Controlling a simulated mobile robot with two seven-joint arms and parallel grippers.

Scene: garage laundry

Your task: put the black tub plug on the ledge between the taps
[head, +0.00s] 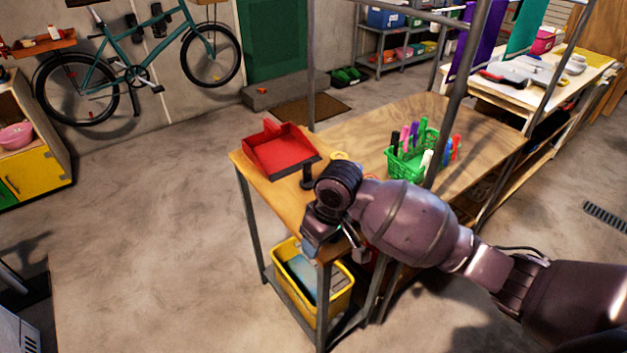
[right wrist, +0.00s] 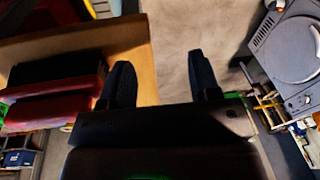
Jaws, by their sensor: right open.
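My right gripper (head: 318,236) hangs at the near left corner of the wooden workbench (head: 350,135), beside its edge. In the right wrist view its two dark fingers are apart with nothing between them (right wrist: 160,68); bench top and concrete floor show behind. I cannot pick out the black tub plug for certain. A small dark upright shape (head: 307,177) shows by the red dustpan, but I cannot tell what it is. No ledge or taps are in view. My left gripper is not in view.
A red dustpan (head: 275,150) and a green basket of markers (head: 410,160) sit on the bench. A yellow bin (head: 335,295) stands on the shelf below. Metal posts rise from the bench. Open floor lies left; a bicycle (head: 140,70) is by the wall.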

